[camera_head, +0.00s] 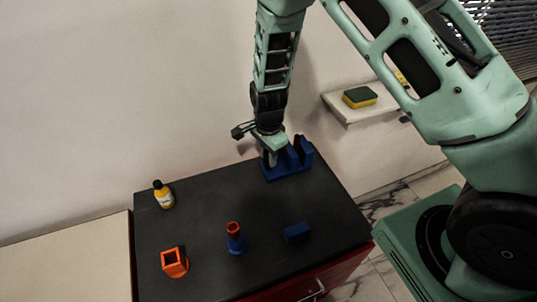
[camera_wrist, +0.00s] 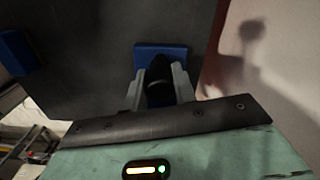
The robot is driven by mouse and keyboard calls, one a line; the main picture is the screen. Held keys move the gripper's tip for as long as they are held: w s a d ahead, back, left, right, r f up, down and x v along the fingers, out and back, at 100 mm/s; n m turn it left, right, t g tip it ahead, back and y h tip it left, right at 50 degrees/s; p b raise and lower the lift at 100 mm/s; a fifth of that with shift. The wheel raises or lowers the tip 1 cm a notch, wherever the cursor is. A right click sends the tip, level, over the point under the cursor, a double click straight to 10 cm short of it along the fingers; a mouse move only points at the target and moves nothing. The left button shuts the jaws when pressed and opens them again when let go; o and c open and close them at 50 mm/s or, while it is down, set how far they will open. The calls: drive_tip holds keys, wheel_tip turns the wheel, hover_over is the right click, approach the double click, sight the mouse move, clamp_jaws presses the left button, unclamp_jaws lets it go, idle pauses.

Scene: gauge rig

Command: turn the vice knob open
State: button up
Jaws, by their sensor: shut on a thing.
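The blue vice (camera_head: 292,168) stands at the back right of the dark worktop, with upright jaws. My gripper (camera_head: 268,158) points down at the vice's left end and hides part of it. In the wrist view my gripper (camera_wrist: 160,92) is shut on a dark knob (camera_wrist: 159,70), with one finger on each side. A blue part of the vice (camera_wrist: 165,48) shows just beyond the knob. How far the knob is turned cannot be told.
On the worktop (camera_head: 200,225) are a yellow bottle (camera_head: 163,195), an orange square holder (camera_head: 174,263), a blue-and-orange piece (camera_head: 235,240) and a blue block (camera_head: 297,232). A wall shelf (camera_head: 350,108) with a sponge (camera_head: 360,97) is at right.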

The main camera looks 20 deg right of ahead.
drive_tip(key=n+b, duration=0.1)
drive_tip(key=n, duration=0.4)
drive_tip(key=shift+b, duration=0.35)
drive_tip(key=n+b, duration=0.1)
drive_tip(key=n, duration=0.4)
drive_tip(key=shift+n+b, duration=0.3)
drive_tip(key=n+b, duration=0.1)
drive_tip(key=n, duration=0.3)
drive_tip(key=shift+n, duration=0.3)
drive_tip(key=n, duration=0.5)
drive_tip(key=shift+b, duration=0.35)
drive_tip(key=shift+r, duration=0.1)
drive_tip(key=shift+w, duration=0.1)
